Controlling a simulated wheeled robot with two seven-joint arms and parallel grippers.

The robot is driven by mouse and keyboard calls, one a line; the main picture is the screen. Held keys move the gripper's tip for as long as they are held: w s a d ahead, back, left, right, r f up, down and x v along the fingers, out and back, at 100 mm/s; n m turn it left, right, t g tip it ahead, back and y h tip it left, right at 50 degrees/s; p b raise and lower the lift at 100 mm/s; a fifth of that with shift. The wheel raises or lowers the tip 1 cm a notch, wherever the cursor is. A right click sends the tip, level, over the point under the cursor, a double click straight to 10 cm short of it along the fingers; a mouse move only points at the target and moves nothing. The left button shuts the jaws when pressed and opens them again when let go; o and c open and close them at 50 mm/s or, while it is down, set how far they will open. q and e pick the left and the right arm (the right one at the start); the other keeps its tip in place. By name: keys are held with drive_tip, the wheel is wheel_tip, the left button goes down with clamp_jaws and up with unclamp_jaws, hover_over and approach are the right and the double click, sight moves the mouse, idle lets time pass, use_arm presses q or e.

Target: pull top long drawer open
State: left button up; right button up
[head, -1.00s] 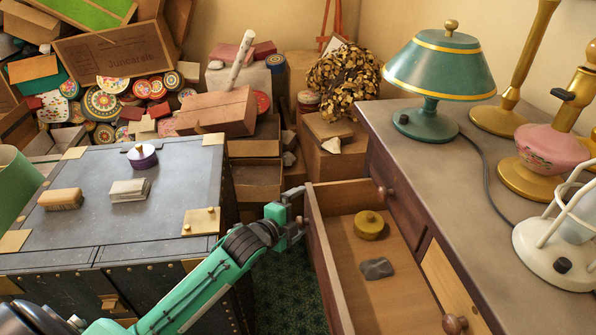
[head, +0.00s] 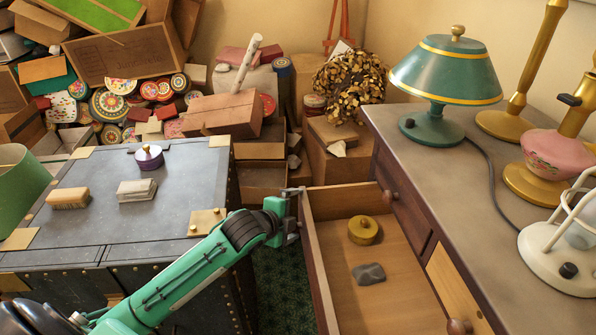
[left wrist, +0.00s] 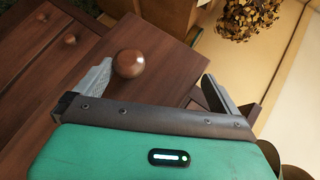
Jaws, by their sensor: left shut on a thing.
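The long drawer (head: 319,268) stands pulled out from the dresser on the right. Inside lie a round yellow thing (head: 363,230) and a grey stone-like block (head: 368,274). My left gripper (head: 292,205) is at the outer side of the drawer front, near its far end. In the left wrist view, a round wooden knob (left wrist: 130,63) shows beside the left finger, and the brown drawer front spans between the fingers. The gripper is shut on the drawer; the exact contact is hard to see. My right gripper is not in view.
The dresser top (head: 440,165) holds a green lamp (head: 445,75), a pink-bodied lamp (head: 555,152) and a white lamp (head: 560,255). A dark trunk (head: 100,215) stands left of my arm with small items on it. Boxes and tins crowd the back. A strip of floor (head: 282,285) lies between.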

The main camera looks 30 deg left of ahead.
use_arm(q)
drive_tip(key=shift+s+d+r+p, duration=0.15)
drive_tip(key=shift+s+r+p, duration=0.2)
drive_tip(key=shift+s+r, duration=0.85)
drive_tip(key=c, duration=0.6)
drive_tip(key=shift+s, duration=0.25)
drive_tip(key=shift+c, duration=0.3)
drive_tip(key=s+a+r+p, duration=0.1)
drive_tip(key=s+p, duration=0.4)
drive_tip(key=s, duration=0.8)
drive_tip(key=shift+a+r, duration=0.25)
drive_tip(key=shift+a, duration=0.65)
drive_tip(key=shift+s, duration=0.1)
drive_tip(key=shift+p, duration=0.45)
